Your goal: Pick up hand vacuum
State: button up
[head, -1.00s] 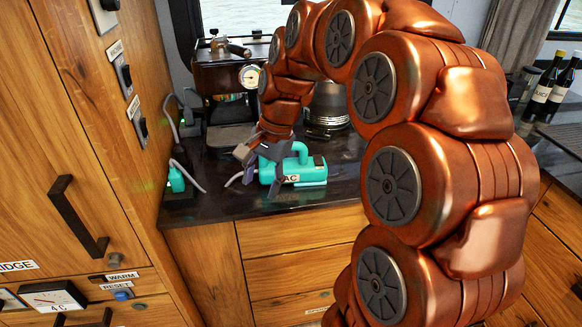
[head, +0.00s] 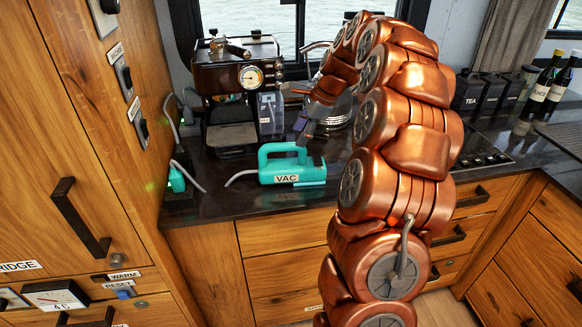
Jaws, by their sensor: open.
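The hand vacuum (head: 290,164) is teal with a loop handle and a white VAC label. It stands on the dark counter in the middle of the head view, its handle in full view. A thin grey hose or cord runs from its left end. My gripper (head: 301,113) is open and empty. It appears just above and behind the vacuum's right end, tipped to the left, with its fingers partly hidden by the arm and small in view. I cannot tell the exact gap between it and the vacuum.
A coffee machine (head: 234,85) stands behind the vacuum on the left. A silver ribbed vessel (head: 339,112) is behind my arm. A small teal item (head: 177,178) sits at the left wall. Dark canisters (head: 487,92) and bottles (head: 541,88) stand far right. The front counter strip is clear.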

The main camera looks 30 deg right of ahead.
aim_at(293, 145)
jog(key=shift+p+x, duration=0.55)
jog(key=shift+x, duration=0.4)
jog(key=shift+p+x, duration=0.6)
jog(key=shift+x, duration=1.2)
jog(key=shift+s+a, duration=0.15)
jog(key=shift+a, duration=0.05)
grip_shut()
